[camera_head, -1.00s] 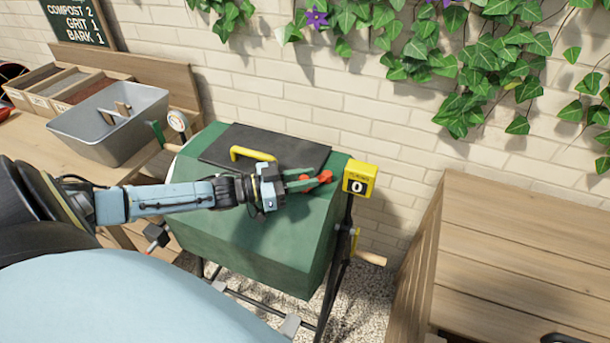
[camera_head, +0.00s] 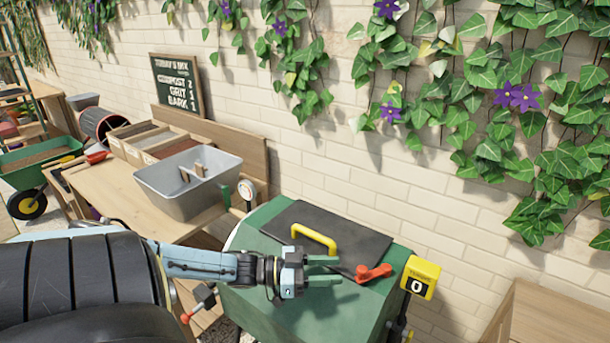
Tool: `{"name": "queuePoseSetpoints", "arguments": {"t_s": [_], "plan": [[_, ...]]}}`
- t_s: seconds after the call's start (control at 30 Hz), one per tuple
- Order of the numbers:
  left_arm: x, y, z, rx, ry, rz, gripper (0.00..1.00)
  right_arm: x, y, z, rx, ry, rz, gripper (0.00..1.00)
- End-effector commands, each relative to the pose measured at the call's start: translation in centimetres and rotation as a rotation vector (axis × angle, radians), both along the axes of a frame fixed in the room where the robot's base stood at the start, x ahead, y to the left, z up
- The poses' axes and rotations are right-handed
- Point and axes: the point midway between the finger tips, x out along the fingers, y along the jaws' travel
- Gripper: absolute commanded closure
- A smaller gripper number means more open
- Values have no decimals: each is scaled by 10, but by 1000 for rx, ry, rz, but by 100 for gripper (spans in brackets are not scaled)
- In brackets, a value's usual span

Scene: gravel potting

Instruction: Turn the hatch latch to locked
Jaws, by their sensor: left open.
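The red hatch latch (camera_head: 372,273) sits on top of the green drum (camera_head: 264,213), by the right front corner of the black hatch (camera_head: 350,233). The hatch lies closed and has a yellow handle (camera_head: 315,237). My left gripper (camera_head: 325,271) is open, its two green fingers pointing right toward the latch. A gap shows between the fingertips and the latch, and nothing is between the fingers. My right gripper is out of view.
A yellow counter box (camera_head: 420,278) reading 0 stands right of the latch. A grey metal tub (camera_head: 188,183) and wooden bins (camera_head: 150,140) are on the bench to the left. A chalkboard (camera_head: 177,85) leans on the brick wall.

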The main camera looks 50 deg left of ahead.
Motion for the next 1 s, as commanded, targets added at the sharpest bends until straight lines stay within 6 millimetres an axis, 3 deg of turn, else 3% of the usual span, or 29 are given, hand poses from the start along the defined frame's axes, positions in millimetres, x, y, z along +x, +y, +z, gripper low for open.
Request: {"name": "queuePoseSetpoints", "arguments": {"t_s": [0.3,0.73,0.87,1.0], "plan": [[-39,29,0,0,2,1,60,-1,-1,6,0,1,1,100],[-47,34,0,0,-1,1,60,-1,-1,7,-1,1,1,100],[-46,30,-3,2,7,9,77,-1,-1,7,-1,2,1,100],[-45,9,-26,26,67,64,95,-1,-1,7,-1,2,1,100]]}}
